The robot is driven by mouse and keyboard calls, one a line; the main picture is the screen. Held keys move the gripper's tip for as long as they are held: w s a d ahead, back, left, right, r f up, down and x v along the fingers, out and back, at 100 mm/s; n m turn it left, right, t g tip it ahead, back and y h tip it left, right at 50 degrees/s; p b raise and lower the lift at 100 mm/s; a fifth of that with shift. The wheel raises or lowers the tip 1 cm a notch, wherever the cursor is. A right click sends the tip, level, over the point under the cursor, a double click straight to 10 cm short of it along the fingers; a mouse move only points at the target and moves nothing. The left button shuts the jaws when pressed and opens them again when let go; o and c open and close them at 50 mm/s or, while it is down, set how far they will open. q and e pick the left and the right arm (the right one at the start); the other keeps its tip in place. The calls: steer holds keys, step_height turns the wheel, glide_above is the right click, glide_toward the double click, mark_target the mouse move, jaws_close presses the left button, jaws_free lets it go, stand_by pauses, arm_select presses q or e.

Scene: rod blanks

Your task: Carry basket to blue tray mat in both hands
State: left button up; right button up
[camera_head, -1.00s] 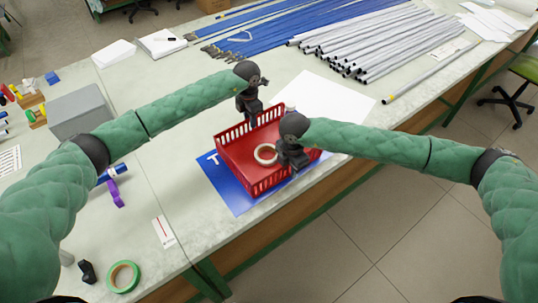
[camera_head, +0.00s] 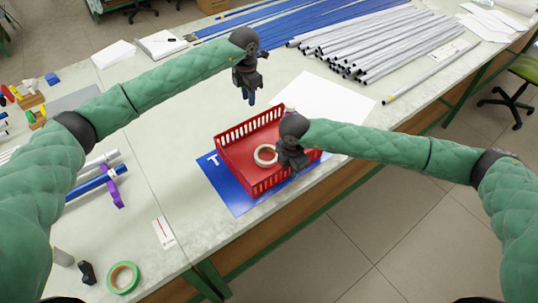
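The red basket (camera_head: 236,158) sits upright on the blue tray mat (camera_head: 222,190), whose blue shows along the left and front sides. A roll of pale tape (camera_head: 265,155) lies inside the basket. My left gripper (camera_head: 250,97) is raised above and behind the basket's far side, apart from it and empty; its finger gap is too small to read. My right gripper (camera_head: 293,163) is at the basket's right side, over its rim. It hides part of that wall, and I cannot tell whether its fingers grip it.
A white sheet (camera_head: 325,98) lies behind the basket. Long grey rods (camera_head: 385,40) and blue rods (camera_head: 270,28) fill the back of the table. A green tape roll (camera_head: 123,277) and a purple clamp (camera_head: 115,190) are at the left. The table's front edge is close to the mat.

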step_height(320, 180, up, 12)
stand_by(0.6)
stand_by(0.5)
